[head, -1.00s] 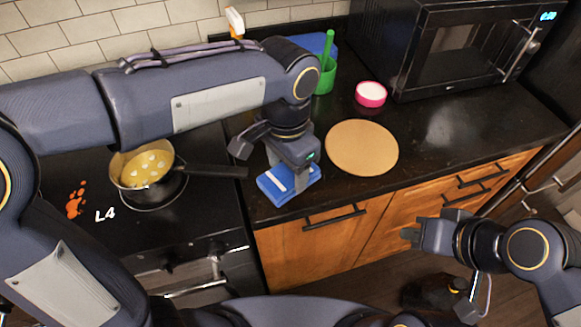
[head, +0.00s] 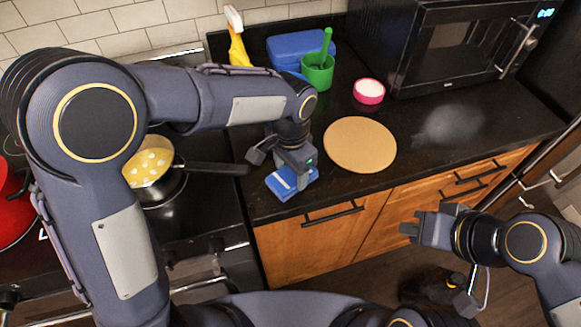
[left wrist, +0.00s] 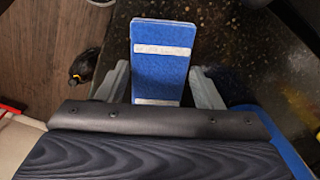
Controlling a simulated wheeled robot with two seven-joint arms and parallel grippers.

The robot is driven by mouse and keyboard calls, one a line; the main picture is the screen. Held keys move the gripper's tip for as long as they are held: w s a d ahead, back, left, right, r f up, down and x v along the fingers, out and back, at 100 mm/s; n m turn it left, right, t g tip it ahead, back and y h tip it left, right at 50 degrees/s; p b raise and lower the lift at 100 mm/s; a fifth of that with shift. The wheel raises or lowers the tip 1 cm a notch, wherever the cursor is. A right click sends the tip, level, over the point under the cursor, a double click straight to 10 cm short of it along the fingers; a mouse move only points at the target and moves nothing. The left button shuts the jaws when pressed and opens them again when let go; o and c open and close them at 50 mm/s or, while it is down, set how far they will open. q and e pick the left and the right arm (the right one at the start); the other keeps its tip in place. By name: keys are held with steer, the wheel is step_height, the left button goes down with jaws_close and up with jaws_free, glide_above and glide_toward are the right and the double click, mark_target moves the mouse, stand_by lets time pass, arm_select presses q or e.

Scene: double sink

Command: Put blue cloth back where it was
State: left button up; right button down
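The blue cloth (head: 283,187), folded with white stripes, is at the front of the black counter, right of the stove. My left gripper (head: 294,170) is over it, pointing down. In the left wrist view the cloth (left wrist: 160,82) sits between the two fingers (left wrist: 161,85), which appear to close on its sides. I cannot tell whether the cloth touches the counter. My right gripper (head: 427,226) is open and empty, in front of the wooden cabinets.
A round tan board (head: 360,145) lies just right of the cloth. Behind are a green cup (head: 318,74), a blue box (head: 290,46), a yellow bottle (head: 238,50) and a pink bowl (head: 369,92). A pan (head: 150,165) stands on the stove; its handle points toward my left gripper.

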mark_target(291, 174)
arm_select(q)
steer(key=o, duration=0.4)
step_height(291, 174, up, 12)
steer(key=s+a+n+t+h, duration=0.1)
steer(key=s+a+n+h, duration=0.35)
steer(key=a, duration=0.95)
steer(key=s+a+f+n+t, duration=0.2)
steer(key=s+a+n, duration=0.1)
steer(key=s, duration=0.3)
steer(key=s+a+f+n+t, duration=0.2)
steer(key=s+a+n, duration=0.1)
steer(key=s, duration=0.4)
steer(key=shift+f+n+t+y, duration=0.3)
steer(key=shift+n+y, duration=0.05)
steer(key=shift+n, duration=0.3)
